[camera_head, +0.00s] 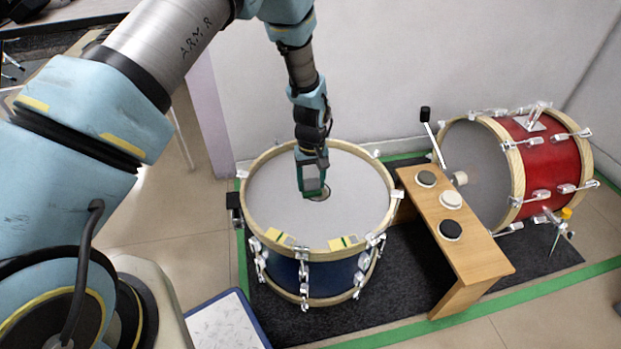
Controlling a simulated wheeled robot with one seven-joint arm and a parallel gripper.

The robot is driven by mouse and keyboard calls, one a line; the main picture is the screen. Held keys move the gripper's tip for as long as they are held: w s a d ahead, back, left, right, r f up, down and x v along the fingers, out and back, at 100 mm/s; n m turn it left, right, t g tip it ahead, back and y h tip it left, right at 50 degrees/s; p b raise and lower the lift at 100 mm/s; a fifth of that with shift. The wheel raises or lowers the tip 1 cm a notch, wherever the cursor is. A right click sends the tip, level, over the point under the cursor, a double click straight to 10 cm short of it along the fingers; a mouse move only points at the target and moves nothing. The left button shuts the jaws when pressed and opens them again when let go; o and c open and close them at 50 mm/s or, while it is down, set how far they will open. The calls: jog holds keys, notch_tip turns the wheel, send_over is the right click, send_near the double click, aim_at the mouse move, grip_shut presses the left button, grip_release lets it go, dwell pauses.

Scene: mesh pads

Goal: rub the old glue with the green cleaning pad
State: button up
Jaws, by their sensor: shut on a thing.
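The blue snare drum (276,207) stands upright with its pale grey head facing up. A dark, brownish round patch, the old glue (325,195), shows near the middle of the head, partly hidden by my gripper. My gripper (312,184) points down over this patch and is shut on a small green thing, which I take as the green cleaning pad (312,194). The pad is at or just above the patch; I cannot tell whether it touches.
A wooden bench (475,255) right of the drum carries a grey-green pad (426,178), a whitish pad (451,200) and a black pad (450,230). A red bass drum (535,165) lies behind it. Small yellow-marked pieces (343,242) sit on the snare's front rim.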

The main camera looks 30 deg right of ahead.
jog(key=shift+w+a+f+p, duration=0.1)
jog(key=shift+w+a+p, duration=0.1)
jog(key=shift+a, duration=0.45)
jog(key=shift+w+a+f+p, duration=0.15)
jog(key=shift+w+a, duration=0.1)
jog(key=shift+a, duration=0.35)
jog(key=shift+w+a+p, duration=0.15)
jog(key=shift+w+a, duration=0.05)
jog(key=shift+a, duration=0.45)
jog(key=shift+w, duration=0.2)
jog(key=shift+s+d+r, duration=0.1)
jog(key=shift+s+d, duration=0.1)
jog(key=shift+d, duration=0.55)
jog(key=shift+s+d, duration=0.15)
jog(key=shift+d, duration=0.6)
jog(key=shift+s+d+r, duration=0.1)
jog(key=shift+s+d, duration=0.2)
jog(key=shift+d, duration=0.45)
jog(key=shift+s+d+r, duration=0.1)
jog(key=shift+s+d, duration=0.2)
jog(key=shift+d, duration=0.4)
jog(key=shift+s+d, duration=0.3)
jog(key=shift+d, duration=0.45)
jog(key=shift+f, duration=0.1)
